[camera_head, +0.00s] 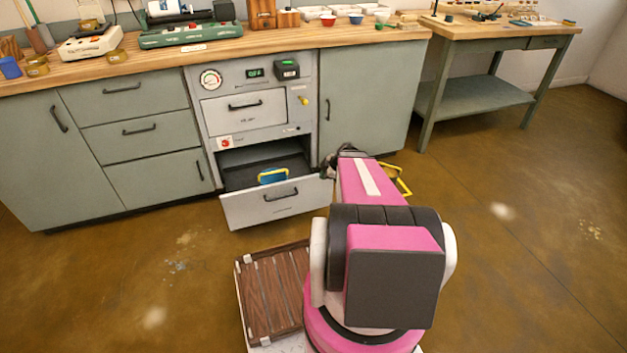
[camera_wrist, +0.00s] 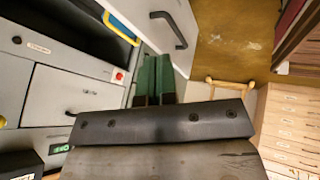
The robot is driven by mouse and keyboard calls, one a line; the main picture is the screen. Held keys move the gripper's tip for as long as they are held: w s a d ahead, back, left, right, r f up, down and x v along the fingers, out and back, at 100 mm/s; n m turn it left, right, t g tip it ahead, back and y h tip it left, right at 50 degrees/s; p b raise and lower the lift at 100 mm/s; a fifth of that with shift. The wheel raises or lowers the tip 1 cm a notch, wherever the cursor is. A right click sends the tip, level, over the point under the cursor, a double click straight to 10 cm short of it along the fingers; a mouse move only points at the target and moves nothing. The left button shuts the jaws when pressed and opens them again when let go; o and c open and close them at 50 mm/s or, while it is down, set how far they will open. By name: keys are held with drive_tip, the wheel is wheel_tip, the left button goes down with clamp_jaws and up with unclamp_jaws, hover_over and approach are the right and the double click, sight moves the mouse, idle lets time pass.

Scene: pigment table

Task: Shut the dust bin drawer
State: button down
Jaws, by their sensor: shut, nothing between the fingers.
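The dust bin drawer (camera_head: 245,208) is the lowest drawer of the grey centre unit. It stands open, pulled out toward me, with a dark handle (camera_head: 281,195) on its front. A blue and yellow object (camera_head: 273,176) lies inside it. The wrist view shows the drawer front (camera_wrist: 185,58), its handle (camera_wrist: 170,30) and part of the blue and yellow object (camera_wrist: 122,28). My gripper (camera_wrist: 155,65) is shut and empty, its green fingers by the edge of the drawer front. I cannot tell whether they touch it. In the head view my arm mostly hides the gripper.
An upper drawer (camera_head: 245,108) in the same unit is shut. Grey cabinets (camera_head: 368,100) flank the unit under the wooden worktop (camera_head: 160,55). A slatted wooden crate top (camera_head: 272,292) shows near my base. A side table (camera_head: 490,95) stands at the right. Floor on the right is clear.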

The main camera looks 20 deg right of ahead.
drive_tip(key=shift+d+f+n, duration=0.6)
drive_tip(key=shift+d+n, duration=0.2)
drive_tip(key=shift+d, duration=0.4)
approach(309, 181)
wheel_tip(309, 181, down, 5)
drive_tip(key=s+a, duration=0.2)
drive_tip(key=w, duration=0.3)
drive_tip(key=shift+w+r+t, duration=0.1)
drive_tip(key=shift+w+t, duration=0.1)
drive_tip(key=shift+t, duration=0.2)
drive_tip(key=shift+w, duration=0.2)
drive_tip(key=shift+w, duration=0.1)
drive_tip(key=w, duration=3.1)
drive_tip(key=shift+w, duration=0.25)
